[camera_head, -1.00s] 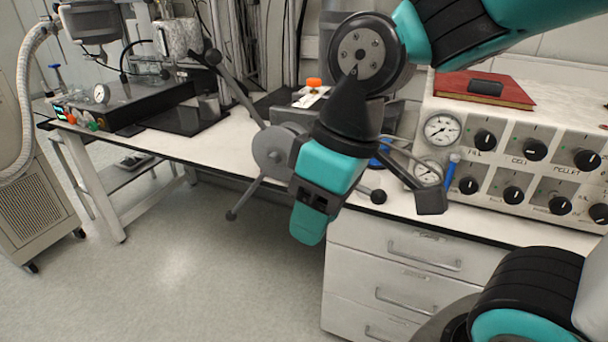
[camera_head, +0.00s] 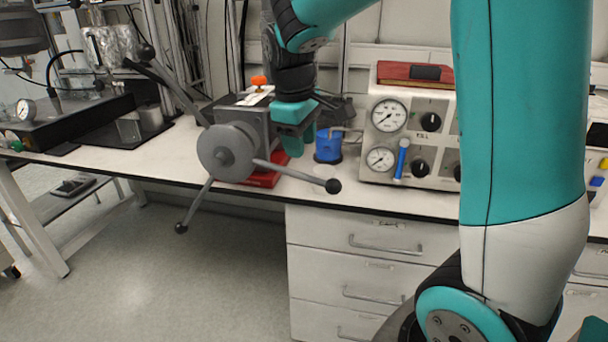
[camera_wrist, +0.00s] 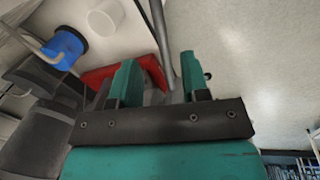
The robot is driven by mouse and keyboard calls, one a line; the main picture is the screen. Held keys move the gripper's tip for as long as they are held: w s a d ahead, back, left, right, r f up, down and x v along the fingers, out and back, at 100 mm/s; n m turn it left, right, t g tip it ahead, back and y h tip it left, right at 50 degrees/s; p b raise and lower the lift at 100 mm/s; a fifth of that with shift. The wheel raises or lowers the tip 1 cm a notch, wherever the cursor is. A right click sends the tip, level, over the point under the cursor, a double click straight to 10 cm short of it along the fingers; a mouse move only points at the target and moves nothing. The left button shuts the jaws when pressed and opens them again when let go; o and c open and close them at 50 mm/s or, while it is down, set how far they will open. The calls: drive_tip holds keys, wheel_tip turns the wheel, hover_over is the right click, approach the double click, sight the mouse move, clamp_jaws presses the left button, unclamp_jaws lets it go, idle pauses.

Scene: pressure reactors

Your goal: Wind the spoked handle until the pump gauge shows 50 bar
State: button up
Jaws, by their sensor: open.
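The spoked handle (camera_head: 228,152) is a grey hub with several rods ending in dark balls, on the front of a grey pump block (camera_head: 246,112) at the bench edge. One rod points up left, one right, one down. My gripper (camera_head: 296,146) points down just right of the hub, behind the right-hand rod in the head view. In the wrist view my gripper (camera_wrist: 162,82) is open; a grey rod (camera_wrist: 158,40) runs between the lines of its fingers, apparently beyond them. Contact cannot be told. Two round gauges, upper (camera_head: 389,115) and lower (camera_head: 380,159), sit on the control panel; their readings are too small to tell.
A blue container (camera_head: 328,147) stands close right of my gripper. The pump's red base (camera_head: 262,180) shows below. A red book (camera_head: 412,73) lies on the panel. Drawers (camera_head: 345,245) are under the bench. The floor (camera_head: 140,270) at front left is clear.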

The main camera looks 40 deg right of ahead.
sight(304, 174)
drive_tip(key=f, duration=0.2)
drive_tip(key=d+f, duration=0.1)
drive_tip(key=f, duration=0.4)
drive_tip(key=shift+w+d+f+b, duration=0.15)
drive_tip(key=shift+w+f+b, duration=0.15)
drive_tip(key=shift+f, duration=0.1)
clamp_jaws()
